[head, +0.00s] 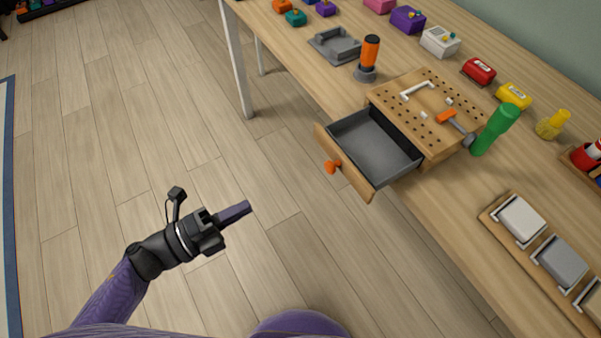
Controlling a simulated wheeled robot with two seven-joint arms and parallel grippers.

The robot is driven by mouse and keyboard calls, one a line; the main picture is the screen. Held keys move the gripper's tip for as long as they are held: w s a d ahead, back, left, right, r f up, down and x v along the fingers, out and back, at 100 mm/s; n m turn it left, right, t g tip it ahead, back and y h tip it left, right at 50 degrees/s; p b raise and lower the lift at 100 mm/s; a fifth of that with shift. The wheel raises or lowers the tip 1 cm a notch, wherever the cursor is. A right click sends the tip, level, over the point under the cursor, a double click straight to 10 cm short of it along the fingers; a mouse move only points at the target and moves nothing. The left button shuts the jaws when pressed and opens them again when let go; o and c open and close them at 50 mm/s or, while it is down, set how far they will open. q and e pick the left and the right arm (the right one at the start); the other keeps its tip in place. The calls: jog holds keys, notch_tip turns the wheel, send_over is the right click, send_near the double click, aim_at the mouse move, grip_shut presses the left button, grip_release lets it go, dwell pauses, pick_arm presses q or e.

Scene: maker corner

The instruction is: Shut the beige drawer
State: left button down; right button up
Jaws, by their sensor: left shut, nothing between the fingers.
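The beige drawer (343,175) has a wooden front with an orange knob (331,167) and a dark grey inside. It stands pulled out of the small wooden pegboard-topped cabinet (395,100) and sticks out past the table's edge. The drawer looks empty. My left gripper (246,207) is shut and empty over the floor, to the left of and below the drawer front in the picture, apart from it. My right gripper is not in view.
On the wooden table (450,225), a hammer (455,126) and a white handle (417,90) lie on the cabinet top. The floor (130,110) left of the drawer is clear.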

aim_at(326, 168)
pick_arm(q)
jog(key=shift+m+h, duration=0.3)
jog(key=shift+m, duration=0.1)
jog(key=x, duration=0.4)
jog(key=b+x, duration=0.1)
jog(key=x, duration=0.9)
jog(key=shift+s+d+r+b, duration=0.1)
jog(key=shift+s+d+b, duration=0.15)
jog(key=shift+b, duration=0.15)
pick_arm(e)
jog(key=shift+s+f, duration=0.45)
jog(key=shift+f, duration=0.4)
pick_arm(q)
jog(key=shift+w, duration=0.1)
